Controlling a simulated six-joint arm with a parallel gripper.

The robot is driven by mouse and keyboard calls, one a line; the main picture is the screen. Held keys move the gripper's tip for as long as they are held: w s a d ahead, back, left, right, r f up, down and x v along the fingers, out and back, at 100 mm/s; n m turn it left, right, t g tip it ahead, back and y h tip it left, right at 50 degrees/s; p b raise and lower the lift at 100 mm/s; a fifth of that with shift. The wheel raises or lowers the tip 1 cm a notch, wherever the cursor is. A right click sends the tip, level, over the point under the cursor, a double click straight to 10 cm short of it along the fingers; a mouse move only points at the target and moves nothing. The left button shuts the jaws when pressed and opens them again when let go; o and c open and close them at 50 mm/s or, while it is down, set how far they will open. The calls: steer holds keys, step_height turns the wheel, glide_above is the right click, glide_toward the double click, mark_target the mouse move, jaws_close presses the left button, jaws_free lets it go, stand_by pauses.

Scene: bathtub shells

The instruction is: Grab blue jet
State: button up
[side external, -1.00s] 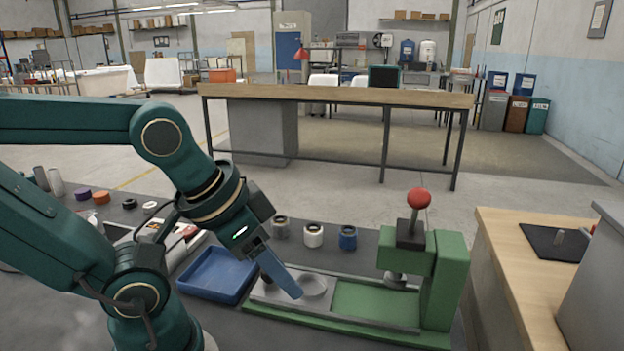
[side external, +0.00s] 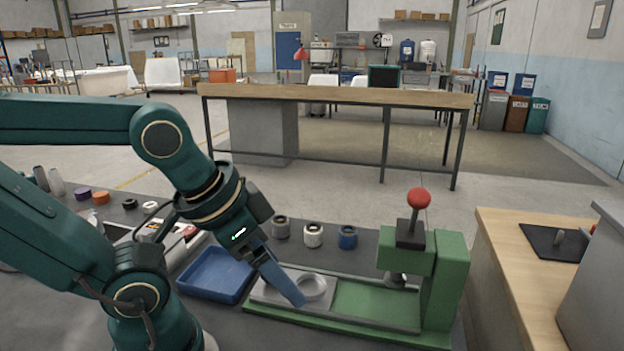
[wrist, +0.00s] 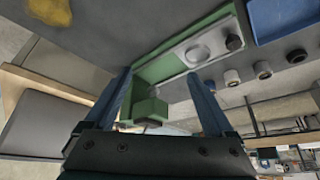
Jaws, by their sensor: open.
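The blue jet (side external: 348,237), a short blue cylinder with a dark top, stands upright on the dark bench behind the green press fixture, at the right end of a short row. My gripper (side external: 298,302) points down over the left part of the fixture, left of the blue jet and nearer the camera. In the wrist view its two blue fingers (wrist: 160,73) are wide apart with nothing held between them.
A white jet (side external: 313,235) and a grey jet (side external: 280,227) stand left of the blue one. The green press (side external: 450,280) with its red-knobbed lever (side external: 419,198) rises to the right. A blue tray (side external: 205,290) lies left of the fixture. The bench behind the jets looks clear.

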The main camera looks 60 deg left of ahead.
steer(key=w+a+r+m+g+y, duration=0.2)
steer(key=a+m+y, duration=0.75)
steer(key=a, duration=1.05)
steer(key=m+t+h, duration=0.2)
steer(key=m+t, duration=0.7)
steer(key=m, duration=1)
glide_above(344, 238)
steer(key=s+d, duration=0.1)
steer(key=s, duration=0.1)
step_height(344, 238, down, 9)
steer(key=shift+m+g+h, duration=0.4)
steer(key=shift+m+h, duration=0.05)
steer(key=shift+m, duration=0.2)
steer(key=f, duration=0.2)
steer(key=s+f, duration=0.1)
steer(key=f, duration=0.1)
steer(key=d+f, duration=0.1)
steer(key=f, duration=0.1)
steer(key=shift+s, duration=0.15)
steer(key=shift+f, duration=0.2)
steer(key=shift+a+f, duration=0.1)
steer(key=shift+f, duration=0.05)
steer(key=shift+x, duration=2.35)
